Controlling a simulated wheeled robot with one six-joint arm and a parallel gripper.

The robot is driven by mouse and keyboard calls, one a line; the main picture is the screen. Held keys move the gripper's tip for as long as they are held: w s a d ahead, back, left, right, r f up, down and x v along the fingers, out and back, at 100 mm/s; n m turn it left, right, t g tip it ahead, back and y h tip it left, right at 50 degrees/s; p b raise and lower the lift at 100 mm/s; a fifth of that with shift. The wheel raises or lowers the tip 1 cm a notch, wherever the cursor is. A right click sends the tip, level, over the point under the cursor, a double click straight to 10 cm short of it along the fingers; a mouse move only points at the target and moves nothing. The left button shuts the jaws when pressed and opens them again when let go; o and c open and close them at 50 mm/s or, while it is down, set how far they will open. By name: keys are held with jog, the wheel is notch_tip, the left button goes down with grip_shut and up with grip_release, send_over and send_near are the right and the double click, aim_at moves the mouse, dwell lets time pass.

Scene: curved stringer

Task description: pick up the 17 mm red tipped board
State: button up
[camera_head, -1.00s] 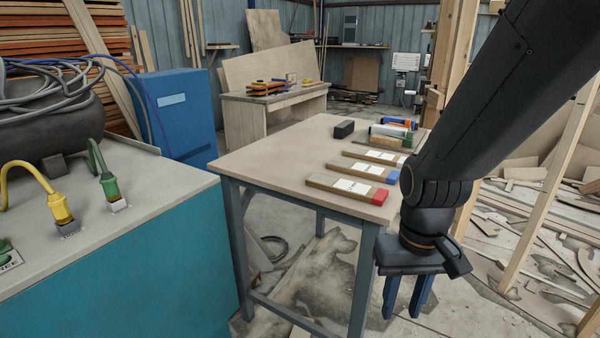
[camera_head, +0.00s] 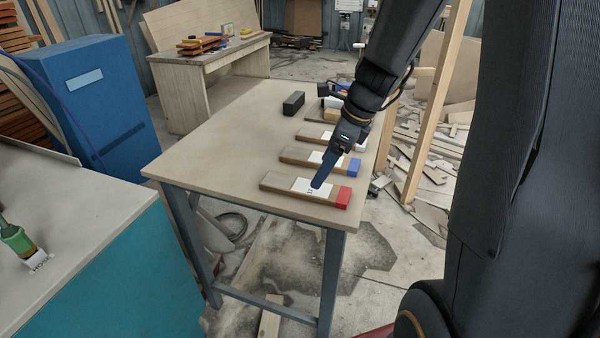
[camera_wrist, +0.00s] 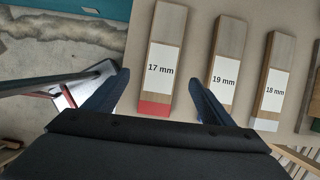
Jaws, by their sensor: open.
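The red tipped board (camera_head: 275,182) is the nearest board on the table, a brown plank with a white label and a red right end. In the wrist view the board (camera_wrist: 165,35) is labelled "17 mm", with its red tip toward my gripper. My gripper (camera_head: 320,184) is open, pointing down over the label. In the wrist view my gripper (camera_wrist: 159,75) has one dark blue finger on each side of the board, empty between them. I cannot tell how high the fingertips are above it. One finger hides part of the other in the head view.
A blue tipped board (camera_head: 293,154) lies just behind on the table (camera_head: 215,150), with another board (camera_head: 310,134) farther back. A black block (camera_head: 293,103) stands behind these. The "19 mm" board (camera_wrist: 231,38) is close to my right finger. The table's left part is clear.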

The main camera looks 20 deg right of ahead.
aim_at(305, 185)
jog(key=shift+w+f+m, duration=0.1)
jog(key=shift+w+m, duration=0.2)
jog(key=shift+x, duration=0.95)
jog(key=a+f, duration=0.1)
jog(key=w+f, duration=0.1)
jog(key=a+f+p, duration=0.1)
jog(key=shift+w+a+f, duration=0.35)
jog(key=shift+f, duration=0.05)
jog(key=shift+w+a+f, duration=0.1)
jog(key=shift+f, duration=0.3)
jog(key=c, duration=1.3)
